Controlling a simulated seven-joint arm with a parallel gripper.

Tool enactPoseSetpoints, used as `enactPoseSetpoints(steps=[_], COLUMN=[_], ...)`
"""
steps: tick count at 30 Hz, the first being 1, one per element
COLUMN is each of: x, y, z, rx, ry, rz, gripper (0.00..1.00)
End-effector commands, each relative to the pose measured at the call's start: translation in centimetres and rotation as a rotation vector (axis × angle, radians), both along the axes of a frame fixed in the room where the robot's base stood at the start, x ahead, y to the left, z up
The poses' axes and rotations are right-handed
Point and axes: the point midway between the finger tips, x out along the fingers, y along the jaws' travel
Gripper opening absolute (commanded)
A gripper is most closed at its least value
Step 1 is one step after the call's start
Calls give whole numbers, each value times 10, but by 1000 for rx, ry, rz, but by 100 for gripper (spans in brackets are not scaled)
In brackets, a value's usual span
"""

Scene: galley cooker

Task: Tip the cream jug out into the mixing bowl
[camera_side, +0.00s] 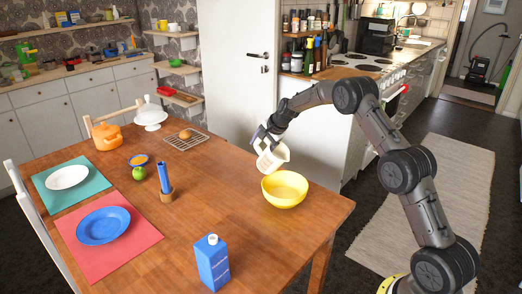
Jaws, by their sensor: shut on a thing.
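The cream jug (273,158) is a white vessel held tilted in the air, just above and to the left of the mixing bowl's far rim. My gripper (262,138) is shut on the jug at its upper left side. The yellow mixing bowl (284,197) stands upright on the wooden table near its right edge. The jug looks apart from the bowl. I cannot see the jug's inside, and no stream of cream shows. The bowl's inside looks plain yellow.
A blue carton (212,262) stands at the table's front. A wire rack (186,141), an orange pot (107,137), a green apple (139,173), a blue item in a brown holder (165,180) and two plates on mats lie further left. The wooden table (225,205) is clear around the bowl.

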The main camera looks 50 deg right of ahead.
Motion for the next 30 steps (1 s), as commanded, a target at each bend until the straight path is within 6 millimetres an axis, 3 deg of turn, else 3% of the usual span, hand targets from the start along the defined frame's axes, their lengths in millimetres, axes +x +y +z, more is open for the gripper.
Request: enactPoseSetpoints(steps=[16,30], x=[0,-1], y=[0,1], z=[3,12], rx=[0,-1], ry=[-30,-179], rz=[1,2], gripper=[0,0])
